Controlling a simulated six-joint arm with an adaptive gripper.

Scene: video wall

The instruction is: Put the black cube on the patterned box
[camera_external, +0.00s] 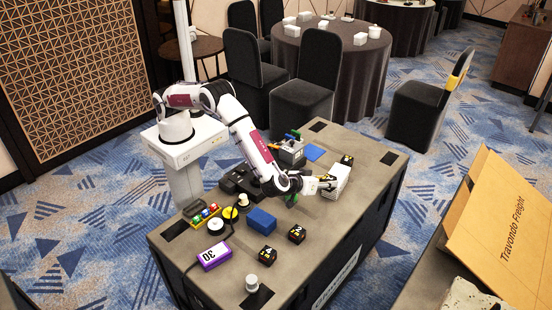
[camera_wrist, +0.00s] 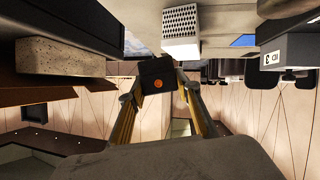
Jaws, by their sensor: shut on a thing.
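A black cube (camera_wrist: 157,70) with an orange mark sits between the two fingers of my gripper (camera_wrist: 158,88) in the wrist view. The fingers are shut on it. The white patterned box (camera_wrist: 181,30), with a dotted dark pattern on one face, is just beyond the cube in that view. In the external view the box (camera_external: 339,178) stands near the right edge of the table, and my gripper (camera_external: 326,184) is close beside its left side. The held cube is hard to make out there. I cannot tell whether cube and box touch.
Two dark cubes (camera_external: 296,234) (camera_external: 268,253) lie on the table's front part, near a blue block (camera_external: 261,219) and a purple box (camera_external: 214,256). Another dark cube (camera_external: 347,160) is behind the patterned box. A grey machine (camera_external: 291,153) stands toward the back.

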